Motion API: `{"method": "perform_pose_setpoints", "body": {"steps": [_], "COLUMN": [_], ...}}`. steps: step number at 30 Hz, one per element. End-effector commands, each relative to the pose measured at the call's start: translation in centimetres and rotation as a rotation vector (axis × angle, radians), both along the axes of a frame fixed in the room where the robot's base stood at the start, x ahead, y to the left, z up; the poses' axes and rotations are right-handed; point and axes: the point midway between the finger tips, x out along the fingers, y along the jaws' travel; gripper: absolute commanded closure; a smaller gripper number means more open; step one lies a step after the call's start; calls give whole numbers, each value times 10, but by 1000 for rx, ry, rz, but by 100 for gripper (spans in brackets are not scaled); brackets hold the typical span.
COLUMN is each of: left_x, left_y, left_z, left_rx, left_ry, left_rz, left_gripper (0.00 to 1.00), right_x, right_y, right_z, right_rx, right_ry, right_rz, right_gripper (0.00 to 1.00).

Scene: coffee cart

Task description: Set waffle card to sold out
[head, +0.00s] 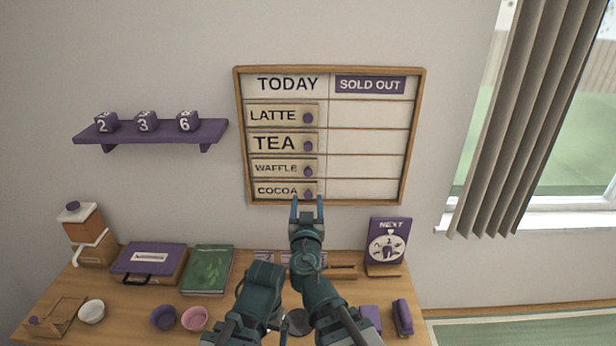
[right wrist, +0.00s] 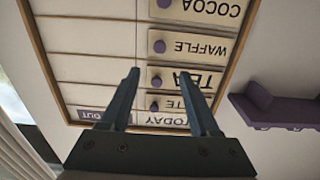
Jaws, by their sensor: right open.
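The waffle card (head: 274,168) hangs in the third row of the TODAY column of the menu board (head: 424,110), its purple knob facing out. The SOLD OUT column (head: 370,85) on the right has empty rows. My right gripper (head: 307,203) is open and empty in front of the board's lower edge, below the cocoa card (head: 270,190). In the right wrist view the board appears upside down, with the waffle card (right wrist: 205,48) beyond the open fingers (right wrist: 160,80). My left gripper cannot be made out.
The latte card (head: 272,115) and tea card (head: 272,143) hang above the waffle card. A purple shelf (head: 165,133) with number cubes is left of the board. The counter (head: 225,310) below holds bowls, a green book (head: 208,270) and a NEXT dial sign (head: 387,242).

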Motion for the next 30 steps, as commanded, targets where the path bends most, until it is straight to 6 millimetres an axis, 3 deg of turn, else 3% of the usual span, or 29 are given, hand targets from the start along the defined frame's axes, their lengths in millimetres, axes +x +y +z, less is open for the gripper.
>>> {"method": "perform_pose_setpoints", "body": {"steps": [15, 21, 30], "left_x": [0, 0, 0], "left_y": [0, 0, 0], "left_z": [0, 0, 0], "left_rx": [0, 0, 0], "left_ry": [0, 0, 0], "left_rz": [0, 0, 0], "left_gripper": [0, 0, 0], "right_x": [101, 121, 128], "right_y": [-11, -14, -15], "right_z": [0, 0, 0], "right_rx": [0, 0, 0], "right_ry": [1, 1, 1], "right_rz": [-2, -1, -1], "right_gripper": [38, 38, 38]}}
